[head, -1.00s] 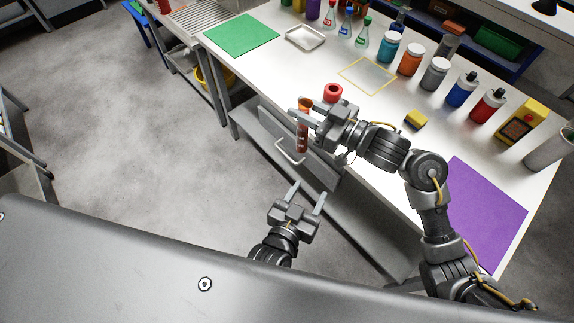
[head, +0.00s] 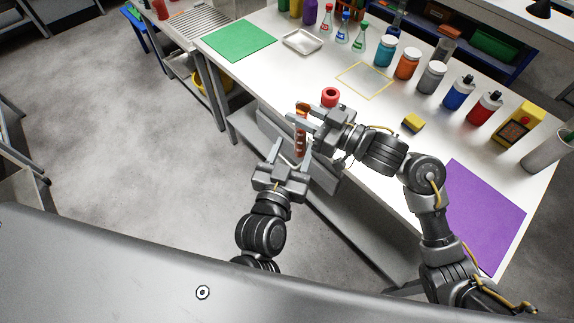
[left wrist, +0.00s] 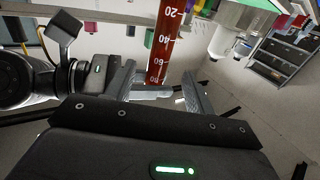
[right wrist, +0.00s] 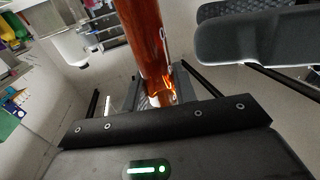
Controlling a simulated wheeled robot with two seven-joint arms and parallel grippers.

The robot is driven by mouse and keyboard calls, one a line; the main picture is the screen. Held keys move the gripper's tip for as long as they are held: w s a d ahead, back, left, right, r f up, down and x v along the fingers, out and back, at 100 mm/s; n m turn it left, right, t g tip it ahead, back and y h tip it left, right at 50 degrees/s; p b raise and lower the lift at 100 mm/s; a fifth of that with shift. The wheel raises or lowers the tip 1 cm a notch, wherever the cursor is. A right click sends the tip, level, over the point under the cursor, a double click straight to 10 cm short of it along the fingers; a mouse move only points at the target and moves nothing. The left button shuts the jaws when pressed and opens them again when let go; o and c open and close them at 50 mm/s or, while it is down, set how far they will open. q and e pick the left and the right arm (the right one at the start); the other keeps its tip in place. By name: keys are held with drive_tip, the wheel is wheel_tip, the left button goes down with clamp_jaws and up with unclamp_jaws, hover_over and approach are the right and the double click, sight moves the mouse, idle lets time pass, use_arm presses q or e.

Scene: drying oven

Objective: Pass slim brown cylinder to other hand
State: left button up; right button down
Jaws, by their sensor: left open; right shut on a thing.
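The slim brown cylinder (head: 299,139) hangs upright in my right gripper (head: 301,118), which is shut around its upper part, beyond the table's near edge. It is brown-red and glossy, with white graduation marks in the left wrist view (left wrist: 163,40). It fills the middle of the right wrist view (right wrist: 147,45). My left gripper (head: 291,150) is open just below the right one, fingers pointing up toward the cylinder's lower part. In the left wrist view the cylinder's lower end shows between or just beyond the left fingers (left wrist: 160,92); contact cannot be told.
A red ring-shaped object (head: 330,97) stands on the white table (head: 300,75) close behind my right gripper. A yellow block (head: 413,122), bottles and jars stand further right and back. A drawer unit (head: 279,136) is under the table edge. The floor at left is clear.

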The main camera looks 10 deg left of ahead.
sight(299, 134)
use_arm(q)
drive_tip(key=w, duration=0.6)
drive_tip(key=shift+w+d, duration=0.3)
drive_tip(key=shift+d, duration=0.05)
drive_tip(key=shift+c, duration=0.4)
drive_tip(key=c, duration=0.9)
drive_tip(key=shift+c, duration=0.6)
use_arm(e)
drive_tip(key=c, duration=1)
unclamp_jaws()
drive_tip(key=shift+c, duration=0.2)
